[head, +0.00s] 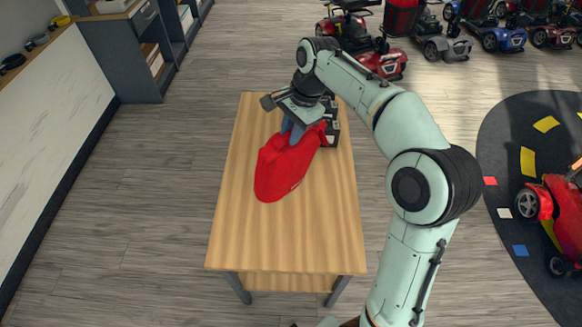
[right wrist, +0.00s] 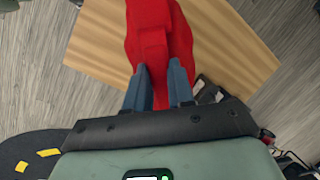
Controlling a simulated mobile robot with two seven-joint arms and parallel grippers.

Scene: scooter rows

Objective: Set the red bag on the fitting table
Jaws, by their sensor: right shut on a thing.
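The red bag (head: 284,168) shows over the wooden fitting table (head: 285,242) in the head view. My right gripper (head: 292,128) is shut on its upper end, with the bag's body reaching down and left from the fingers. In the right wrist view the red bag (right wrist: 155,45) is between the two blue-grey fingers (right wrist: 158,85), with the table top (right wrist: 225,45) behind it. I cannot tell whether the bag's lower end touches the table. My left gripper is not in view.
A black object (head: 332,125) stands on the table beside my right gripper. The table's front half is clear. A grey shelf unit (head: 140,50) and a white-fronted counter (head: 50,120) stand left. Several scooters stand at the back, and a red scooter (head: 560,215) at right.

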